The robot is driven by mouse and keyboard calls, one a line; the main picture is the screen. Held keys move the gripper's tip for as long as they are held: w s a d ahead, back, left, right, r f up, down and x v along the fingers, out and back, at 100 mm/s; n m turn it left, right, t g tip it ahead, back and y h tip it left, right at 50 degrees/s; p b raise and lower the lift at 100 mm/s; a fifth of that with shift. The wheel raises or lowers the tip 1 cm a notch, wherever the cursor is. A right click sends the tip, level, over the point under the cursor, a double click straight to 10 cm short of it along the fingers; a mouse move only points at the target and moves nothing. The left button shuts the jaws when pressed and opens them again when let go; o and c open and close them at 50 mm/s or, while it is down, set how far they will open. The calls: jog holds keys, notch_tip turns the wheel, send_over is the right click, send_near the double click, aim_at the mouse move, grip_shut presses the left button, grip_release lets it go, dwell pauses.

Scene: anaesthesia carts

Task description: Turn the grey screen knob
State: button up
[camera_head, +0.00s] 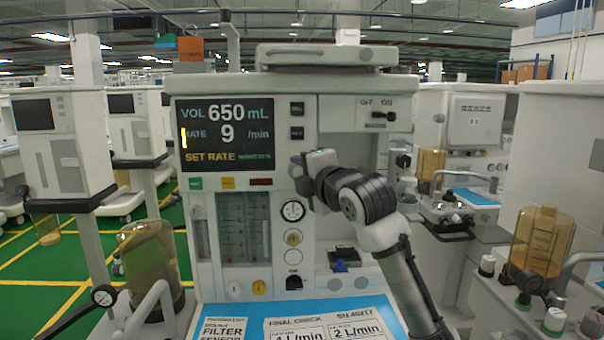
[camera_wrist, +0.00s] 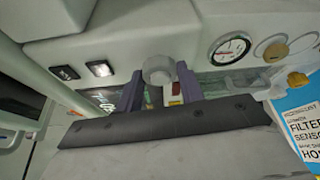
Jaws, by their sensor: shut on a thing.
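The cart's dark screen (camera_head: 226,158) reads VOL 650 mL, RATE 9 /min and SET RATE, with a yellow bar beside the RATE line. The grey screen knob (camera_wrist: 158,69) shows in the wrist view as a round grey cap between the two purple-grey fingers. My gripper (camera_head: 300,168) is at the cart's front panel, just right of and below the screen, and it hides the knob in the head view. In the wrist view my gripper (camera_wrist: 160,82) is shut on the knob, one finger on each side. Part of the screen shows behind the left finger, too oblique to read.
Two dark buttons (camera_head: 297,108) sit right of the screen. A round gauge (camera_head: 293,211) and a yellow knob (camera_head: 293,238) are below my gripper. Printed cards (camera_head: 330,330) lie on the blue worktop. A glass canister (camera_head: 149,262) stands at left; other carts stand on both sides.

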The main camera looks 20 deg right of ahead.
jog(key=o, duration=1)
jog(key=shift+s, duration=0.1)
jog(key=s+b, duration=0.1)
jog(key=s, duration=0.3)
jog(key=s+d+b, duration=0.1)
jog(key=s, duration=0.4)
jog(key=s+b, duration=0.1)
jog(key=s, duration=0.3)
jog(key=shift+s+d+r, duration=0.25)
jog(key=shift+r, duration=0.15)
